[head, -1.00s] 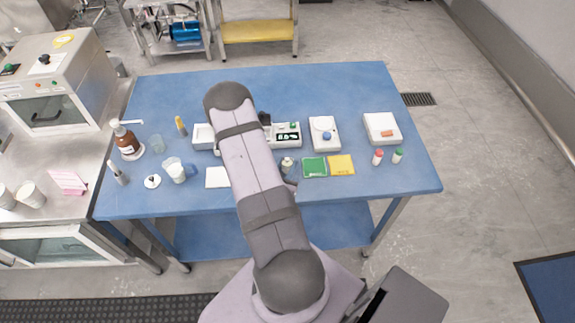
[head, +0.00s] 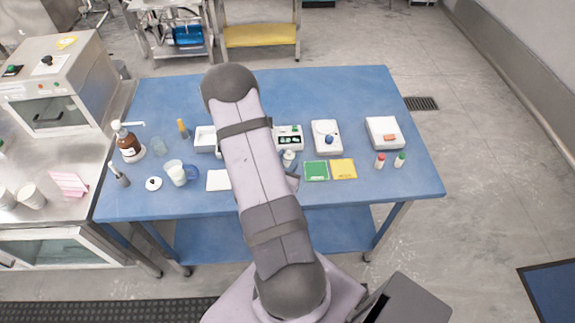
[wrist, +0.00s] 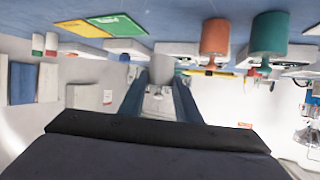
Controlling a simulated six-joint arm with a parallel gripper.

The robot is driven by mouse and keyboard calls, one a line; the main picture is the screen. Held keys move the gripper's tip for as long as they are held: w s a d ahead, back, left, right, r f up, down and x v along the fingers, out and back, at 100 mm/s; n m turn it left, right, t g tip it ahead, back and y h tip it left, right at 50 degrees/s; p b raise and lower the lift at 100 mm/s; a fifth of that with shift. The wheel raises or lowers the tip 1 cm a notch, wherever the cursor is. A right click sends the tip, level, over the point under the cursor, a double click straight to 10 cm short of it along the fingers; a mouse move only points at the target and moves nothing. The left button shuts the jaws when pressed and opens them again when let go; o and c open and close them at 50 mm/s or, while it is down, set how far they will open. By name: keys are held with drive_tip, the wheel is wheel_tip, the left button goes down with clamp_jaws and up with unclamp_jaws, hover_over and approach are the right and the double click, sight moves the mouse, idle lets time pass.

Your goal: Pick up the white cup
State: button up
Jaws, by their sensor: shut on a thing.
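My gripper (wrist: 158,98) shows in the wrist view as two blue fingers, upside down to the scene. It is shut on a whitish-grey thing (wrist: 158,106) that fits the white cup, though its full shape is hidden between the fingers. In the head view a small white form (head: 289,156) shows just right of my arm, left of and slightly beyond the green square (head: 315,170). My arm hides most of my gripper there. I cannot tell if the held thing touches the table.
The table (head: 340,90) also holds a yellow square (head: 342,169), two small vials (head: 380,160), a scale-like white box (head: 384,132) and another white cup (head: 176,175). The table's far right is clear.

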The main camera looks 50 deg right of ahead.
sight(288, 159)
drive_tip(key=shift+r+p, duration=0.6)
drive_tip(key=shift+r, duration=1.85)
